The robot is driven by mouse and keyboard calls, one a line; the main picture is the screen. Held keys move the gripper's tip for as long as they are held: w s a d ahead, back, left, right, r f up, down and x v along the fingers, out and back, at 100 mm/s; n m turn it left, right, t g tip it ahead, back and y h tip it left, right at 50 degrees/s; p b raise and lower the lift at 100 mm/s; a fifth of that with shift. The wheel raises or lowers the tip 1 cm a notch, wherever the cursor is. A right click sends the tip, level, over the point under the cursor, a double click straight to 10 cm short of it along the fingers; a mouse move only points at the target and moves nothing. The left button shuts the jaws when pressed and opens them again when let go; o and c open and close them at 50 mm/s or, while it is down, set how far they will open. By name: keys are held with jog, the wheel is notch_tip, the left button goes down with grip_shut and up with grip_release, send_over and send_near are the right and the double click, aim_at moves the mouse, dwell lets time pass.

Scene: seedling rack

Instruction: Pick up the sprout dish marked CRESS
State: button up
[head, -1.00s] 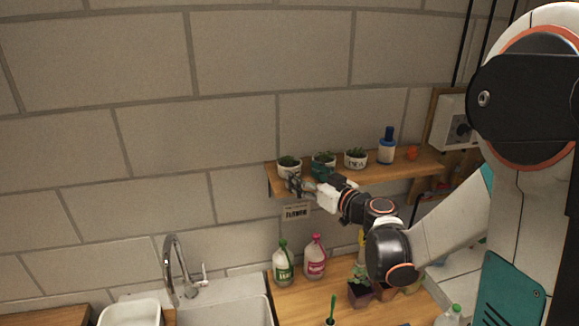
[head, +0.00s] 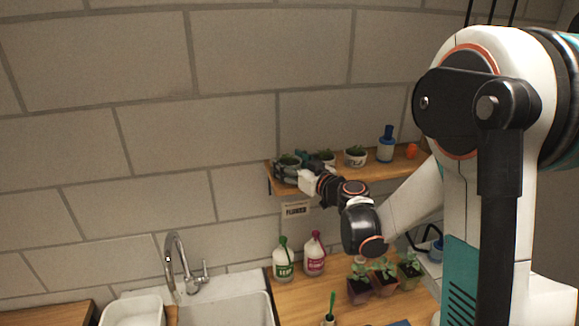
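Three small round dishes with green sprouts stand on a wooden wall shelf. The left dish (head: 289,160) is at the shelf's left end, the middle dish (head: 327,157) is partly hidden by my gripper, and the right dish (head: 355,156) is in clear view. The dark lettering on the right dish is too small to read surely, and I cannot read CRESS on any dish. My gripper (head: 281,173) is at the left dish, its fingers low against the dish's front and side. I cannot tell whether they grip it.
The wooden shelf (head: 379,170) also bears a blue-and-white bottle (head: 386,146) and an orange object (head: 411,151). A small label (head: 296,209) hangs below it. Green (head: 283,263) and pink (head: 314,256) jugs and potted seedlings (head: 384,277) stand on the counter below, beside the sink (head: 230,308).

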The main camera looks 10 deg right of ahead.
jog(key=c, duration=0.6)
jog(key=shift+o, duration=0.2)
